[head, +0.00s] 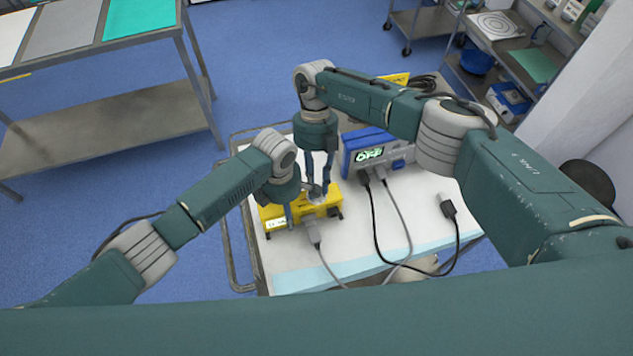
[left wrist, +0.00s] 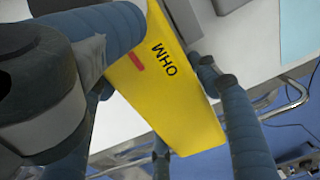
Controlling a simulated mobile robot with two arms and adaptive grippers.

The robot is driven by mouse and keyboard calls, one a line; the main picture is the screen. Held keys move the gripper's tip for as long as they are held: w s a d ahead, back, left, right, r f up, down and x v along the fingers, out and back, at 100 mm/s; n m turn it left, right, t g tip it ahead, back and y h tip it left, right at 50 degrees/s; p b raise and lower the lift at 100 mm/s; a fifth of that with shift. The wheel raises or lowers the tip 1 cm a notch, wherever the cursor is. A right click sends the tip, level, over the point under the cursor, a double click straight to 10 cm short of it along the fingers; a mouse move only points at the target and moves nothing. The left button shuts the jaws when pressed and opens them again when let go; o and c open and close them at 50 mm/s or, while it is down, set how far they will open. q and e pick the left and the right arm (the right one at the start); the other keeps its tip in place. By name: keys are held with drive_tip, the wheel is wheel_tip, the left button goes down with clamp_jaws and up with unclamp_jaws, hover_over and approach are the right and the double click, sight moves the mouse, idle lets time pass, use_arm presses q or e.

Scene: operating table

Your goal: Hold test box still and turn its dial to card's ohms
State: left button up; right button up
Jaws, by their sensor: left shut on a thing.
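The yellow test box (head: 278,214) lies on the white-topped cart in the head view. In the left wrist view the yellow test box (left wrist: 168,75) shows the letters OHM and a short red mark. My left gripper (head: 299,203) is shut on the box, with blue fingers on either side of it. My right gripper (head: 320,186) points straight down over the box, fingers close to its top. The dial is hidden by the grippers, so I cannot tell whether the right fingers touch it. I cannot make out any card's ohms reading.
A blue-and-grey device (head: 375,150) with a display reading OFF stands behind the box. A grey cable plug (head: 312,232) meets the box's front. A loose black connector (head: 448,208) lies on the cart top (head: 418,208). A yellow item (head: 396,79) shows behind my right arm.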

drive_tip(key=shift+d, duration=0.1)
clamp_jaws()
drive_tip(key=n, duration=0.2)
drive_tip(key=n+h, duration=0.1)
drive_tip(key=n, duration=0.1)
drive_tip(key=shift+a+h, duration=0.2)
drive_tip(key=shift+h, duration=0.1)
drive_tip(key=shift+d, duration=0.1)
drive_tip(key=shift+o, duration=2.4)
unclamp_jaws()
drive_tip(key=v, duration=1.2)
drive_tip(key=shift+s, duration=0.1)
